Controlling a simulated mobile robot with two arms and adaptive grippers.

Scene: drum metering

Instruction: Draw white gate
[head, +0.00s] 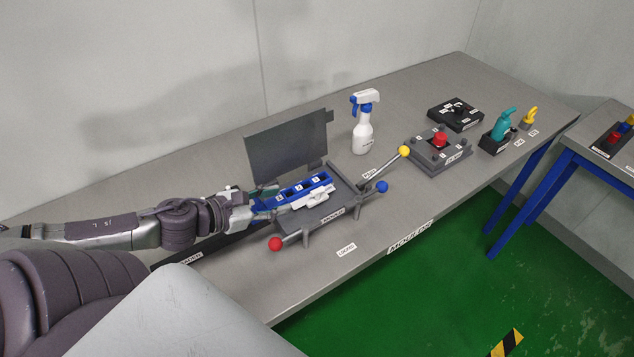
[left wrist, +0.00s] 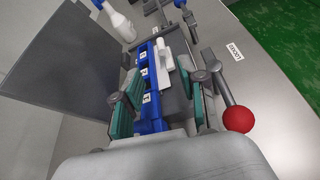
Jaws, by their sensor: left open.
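The white gate (head: 313,197) is a flat white piece with a raised grip. It lies along the near side of a blue block (head: 293,188) with numbered labels, on a dark grey fixture (head: 333,214). The gate also shows in the left wrist view (left wrist: 163,66), beside the blue block (left wrist: 145,85). My left gripper (head: 262,203) is at the left end of the block. In the left wrist view its teal-padded fingers (left wrist: 165,92) are open, one on each side of the block's near end, with the gate farther ahead. I cannot tell whether they touch the block. My right gripper is not in view.
An upright dark panel (head: 287,145) stands behind the fixture. Levers with a red ball (head: 276,244), a blue ball (head: 382,187) and a yellow ball (head: 404,151) surround it. A spray bottle (head: 363,125) stands behind. A red-button box (head: 440,145) is to the right.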

